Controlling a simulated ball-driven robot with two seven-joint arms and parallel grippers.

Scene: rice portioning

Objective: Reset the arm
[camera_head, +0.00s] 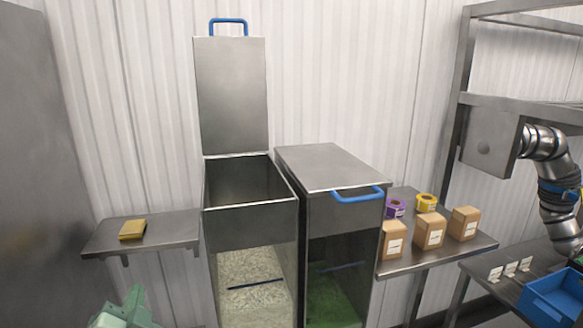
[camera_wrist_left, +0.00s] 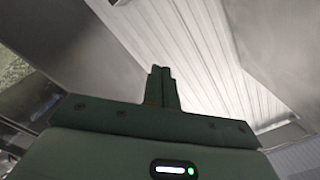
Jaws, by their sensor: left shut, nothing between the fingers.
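My left gripper (camera_head: 134,294) shows as green parts at the lower left of the head view, below the left shelf. In the left wrist view its fingers (camera_wrist_left: 160,75) are together, with nothing between them. A metal bin with rice (camera_head: 252,275) stands in the middle, its lid (camera_head: 231,95) raised upright with a blue handle on top. A second bin (camera_head: 330,170) beside it has its lid down and green contents behind its clear front. My right gripper is not in view.
A small left shelf (camera_head: 180,232) holds a yellow item (camera_head: 132,229). A right shelf (camera_head: 425,262) holds several brown packages (camera_head: 430,231), a purple roll (camera_head: 396,208) and a yellow roll (camera_head: 426,202). A blue tray (camera_head: 550,302) is at lower right, under a metal rack (camera_head: 530,105).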

